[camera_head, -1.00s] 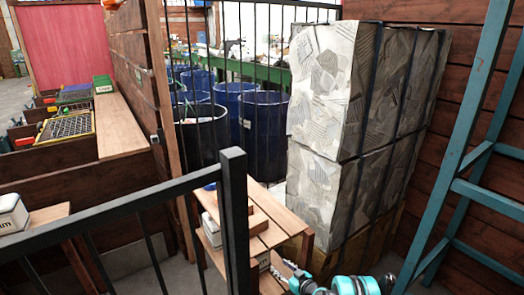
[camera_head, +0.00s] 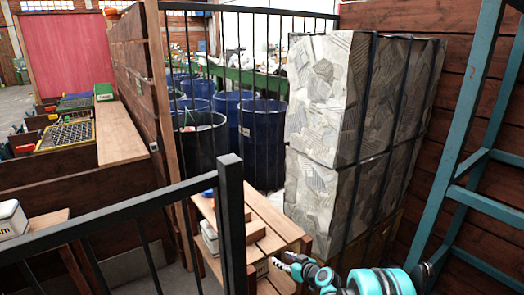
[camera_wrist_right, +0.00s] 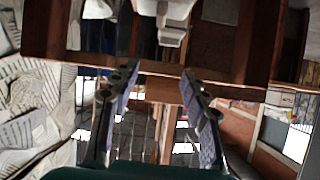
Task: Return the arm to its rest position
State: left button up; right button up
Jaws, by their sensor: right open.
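My right gripper (camera_head: 288,265) is at the bottom of the head view, beside the small wooden table (camera_head: 282,228). It is open, and nothing shows between its fingers. In the right wrist view, the two fingers of this gripper (camera_wrist_right: 160,85) stand apart. My teal and grey right arm runs from it to the bottom right of the head view. My left gripper is not in view.
A black metal railing (camera_head: 130,205) crosses the front left. Strapped bales of paper (camera_head: 325,110) stand behind the gripper. A teal metal frame (camera_head: 470,160) stands at the right. Blue barrels (camera_head: 262,130) stand behind the railing. A white box (camera_head: 10,220) sits at the left edge.

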jog(key=s+d+r+m+g+h, duration=0.2)
jog(key=s+d+r+h, duration=0.1)
jog(key=s+r, duration=1.3)
jog(key=s+d+m+g+h, duration=0.1)
jog(key=s+d+m+h, duration=0.1)
jog(key=s, duration=1)
jog(key=s+d+m+h, duration=0.1)
jog(key=s+d, duration=0.3)
jog(key=s, duration=0.8)
jog(key=shift+d+f+m+g+h, duration=0.15)
jog(key=shift+f+m+g+h, duration=0.15)
jog(key=shift+m+g+h, duration=0.15)
